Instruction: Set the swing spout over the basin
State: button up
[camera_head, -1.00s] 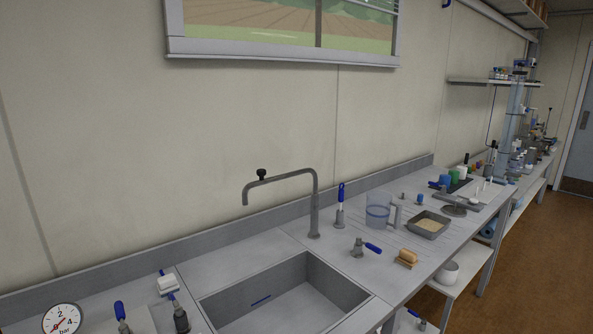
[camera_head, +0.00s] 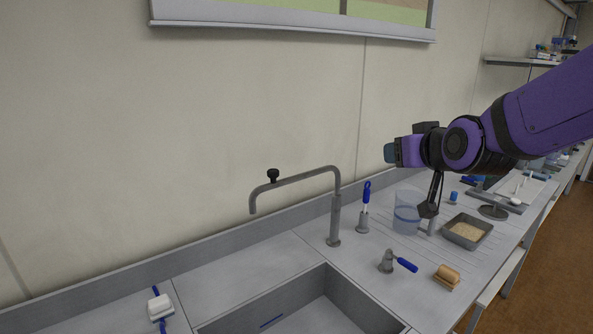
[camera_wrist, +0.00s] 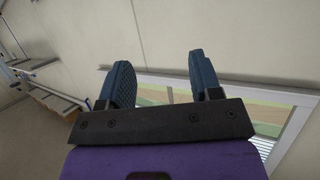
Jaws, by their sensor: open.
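The swing spout (camera_head: 300,178) is a grey bent pipe on an upright post behind the basin. Its arm runs left from the post, and its down-turned tip hangs left of the basin, over the counter behind it. A black knob (camera_head: 272,175) stands on top near the tip. The basin (camera_head: 310,305) is sunk in the counter at the bottom of the head view, partly cut off. My gripper (camera_head: 390,153) is raised to the right of the spout, apart from it, pointing left. In the wrist view its two blue-padded fingers (camera_wrist: 158,85) are apart with nothing between them.
A clear jug (camera_head: 407,212), a blue-handled brush (camera_head: 364,205), a blue-handled valve (camera_head: 395,262), a wooden-backed brush (camera_head: 447,276) and a tray of soil (camera_head: 467,231) stand right of the spout. A window (camera_head: 300,18) is above. The air left of my gripper is clear.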

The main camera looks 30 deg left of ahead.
jog(key=s+a+f+n+y, duration=0.15)
jog(key=a+f, duration=0.25)
jog(key=a, duration=0.4)
jog(key=s+a+f+t+y, duration=0.1)
jog(key=s+a+f+y, duration=0.15)
jog(key=a, duration=0.55)
jog(key=s+a+f+n+y, duration=0.1)
jog(key=a+f, duration=0.3)
jog(key=a, duration=0.5)
jog(key=x, duration=1)
jog(key=shift+w, duration=0.25)
jog(key=shift+d, duration=0.15)
grip_shut()
